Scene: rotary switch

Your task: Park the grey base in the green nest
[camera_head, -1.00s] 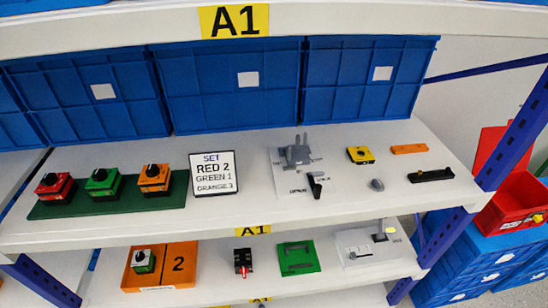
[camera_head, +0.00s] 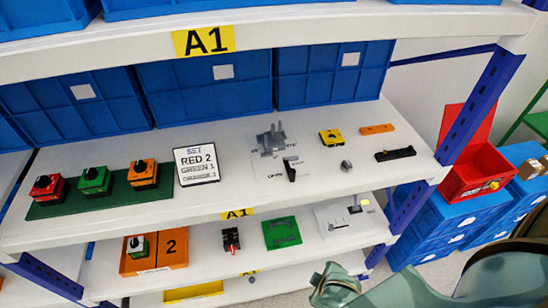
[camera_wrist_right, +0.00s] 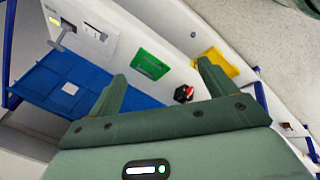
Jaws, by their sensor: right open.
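A grey part with upright pieces (camera_head: 271,140), which looks like the grey base, sits on a white marked plate on the upper shelf. A small black lever (camera_head: 290,168) stands at its front. The green nest (camera_head: 282,233) lies flat on the lower shelf, with dark green slots and nothing grey in it; it also shows in the right wrist view (camera_wrist_right: 150,65). My right gripper (camera_wrist_right: 163,87) is open and empty, its two fingers pointing toward the lower shelf. In the head view my right arm is at the lower right. My left gripper is out of view.
A red-black switch (camera_head: 230,239) and an orange tray (camera_head: 174,260) are left of the nest. A white panel with a lever (camera_head: 338,222) is right of it. Three coloured switches, a sign (camera_head: 196,166) and small parts share the upper shelf. A blue upright (camera_head: 480,105) borders the right side.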

